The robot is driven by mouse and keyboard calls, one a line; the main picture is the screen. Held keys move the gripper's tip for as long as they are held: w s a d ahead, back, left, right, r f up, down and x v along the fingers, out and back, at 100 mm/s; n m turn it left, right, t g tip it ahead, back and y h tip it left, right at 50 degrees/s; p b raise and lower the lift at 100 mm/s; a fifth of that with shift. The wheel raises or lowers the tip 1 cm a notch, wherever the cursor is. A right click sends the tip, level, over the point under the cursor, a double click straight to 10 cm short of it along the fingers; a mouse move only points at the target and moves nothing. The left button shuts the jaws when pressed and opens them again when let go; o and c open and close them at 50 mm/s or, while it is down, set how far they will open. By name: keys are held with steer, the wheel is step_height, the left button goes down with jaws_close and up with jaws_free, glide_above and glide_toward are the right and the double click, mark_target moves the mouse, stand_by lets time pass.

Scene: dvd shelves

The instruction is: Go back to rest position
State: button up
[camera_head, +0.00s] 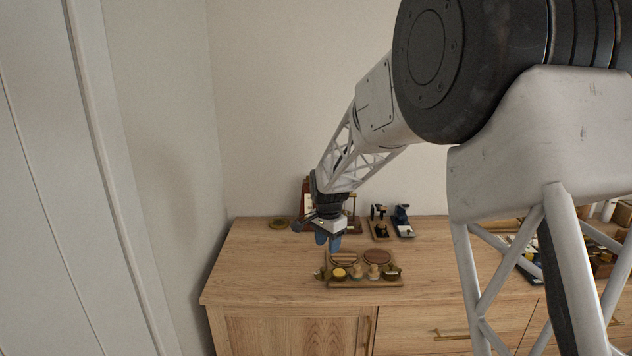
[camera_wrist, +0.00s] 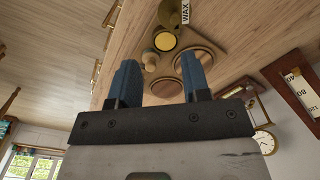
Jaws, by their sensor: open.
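My gripper (camera_head: 328,240) is in the head view, at the end of my arm, above the wooden cabinet top (camera_head: 262,262). Its two blue fingers point down, close behind and above a wooden tray (camera_head: 365,283) with small items. In the wrist view my gripper (camera_wrist: 160,78) shows two blue fingers spread apart with nothing between them. The tray's round discs and small pots show beyond the fingers in that view.
A brown framed item (camera_head: 308,193) stands partly hidden behind my gripper. Small dark stands (camera_head: 403,222) are to its right. The left of the top is clear. A wall is close on the left.

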steer(key=s+d+r+n, duration=0.1)
steer(key=s+d+r, duration=0.25)
steer(key=s, duration=0.35)
steer(key=s+d+r+n+t, duration=0.1)
steer(key=s+d+r+n, duration=0.15)
steer(key=s+r, duration=0.35)
steer(key=s+d+r+n, duration=0.1)
steer(key=s+d+r, duration=0.2)
steer(key=s, duration=0.5)
steer(key=s+d+n, duration=0.2)
steer(key=s, duration=1.1)
steer(key=s+d+n+t, duration=0.1)
steer(key=s+d+n, duration=0.2)
steer(key=s, duration=1)
steer(key=shift+d+f, duration=0.15)
steer(key=shift+d, duration=0.2)
